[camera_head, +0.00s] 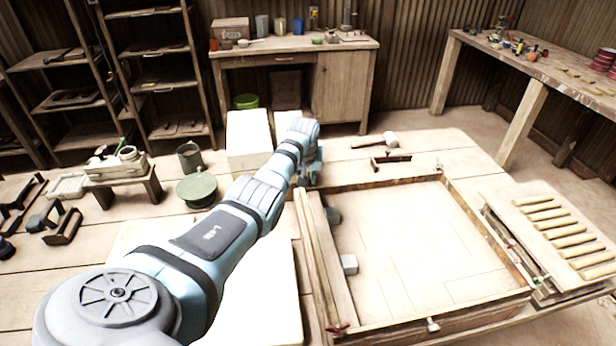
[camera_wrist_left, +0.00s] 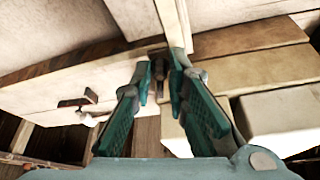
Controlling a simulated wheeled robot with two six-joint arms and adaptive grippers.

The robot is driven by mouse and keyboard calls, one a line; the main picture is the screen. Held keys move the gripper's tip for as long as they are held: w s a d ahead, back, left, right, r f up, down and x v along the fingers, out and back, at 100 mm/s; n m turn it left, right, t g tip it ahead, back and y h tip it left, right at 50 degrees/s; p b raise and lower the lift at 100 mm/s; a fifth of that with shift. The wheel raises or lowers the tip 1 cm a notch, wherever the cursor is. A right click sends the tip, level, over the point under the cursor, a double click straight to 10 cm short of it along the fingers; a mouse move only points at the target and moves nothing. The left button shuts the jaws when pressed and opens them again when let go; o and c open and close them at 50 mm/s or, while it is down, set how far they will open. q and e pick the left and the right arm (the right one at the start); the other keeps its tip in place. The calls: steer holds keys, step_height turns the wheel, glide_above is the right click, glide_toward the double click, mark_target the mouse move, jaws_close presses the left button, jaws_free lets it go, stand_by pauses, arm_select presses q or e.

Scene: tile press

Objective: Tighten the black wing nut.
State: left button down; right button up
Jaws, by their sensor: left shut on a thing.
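My left gripper (camera_head: 309,176) is at the far left corner of the wooden tile press frame (camera_head: 375,184). In the left wrist view, its teal fingers (camera_wrist_left: 161,78) are closed around a small dark piece (camera_wrist_left: 158,62) at the frame's edge. This piece appears to be the black wing nut; its shape is mostly hidden between the fingertips. In the head view the nut is hidden behind my gripper and arm. A red wing nut (camera_head: 338,329) sits at the near left corner, and pale ones sit at the near edge (camera_head: 433,325) and far right corner (camera_head: 437,164). My right gripper is not in view.
A mallet (camera_head: 390,140) and a dark hammer (camera_head: 391,160) lie beyond the frame. White blocks (camera_head: 247,140) stand behind my gripper. A green round tin (camera_head: 197,190) is to the left. Wooden strips (camera_head: 560,240) lie at the right.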

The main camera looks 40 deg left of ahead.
arm_select(q)
steer(key=shift+r+m+p, duration=0.15)
steer(key=shift+m+p, duration=0.25)
steer(key=shift+m, duration=0.1)
steer(key=shift+a+m+h, duration=0.1)
steer(key=shift+m+h, duration=0.3)
steer(key=shift+m, duration=0.4)
steer(key=shift+a+f+m+h, duration=0.1)
steer(key=shift+f+m+h, duration=0.25)
steer(key=shift+m, duration=0.55)
steer(key=shift+m+t+b, duration=0.35)
steer(key=shift+m+t, duration=0.05)
steer(key=m+h+b, duration=0.2)
steer(key=m+b, duration=0.2)
steer(key=b, duration=0.6)
steer(key=shift+a+m, duration=0.15)
steer(key=shift+m, duration=0.25)
steer(key=shift+r+b, duration=0.15)
steer(key=shift+b, duration=0.3)
steer(key=shift+s, duration=0.1)
steer(key=c, duration=1.6)
jaws_free()
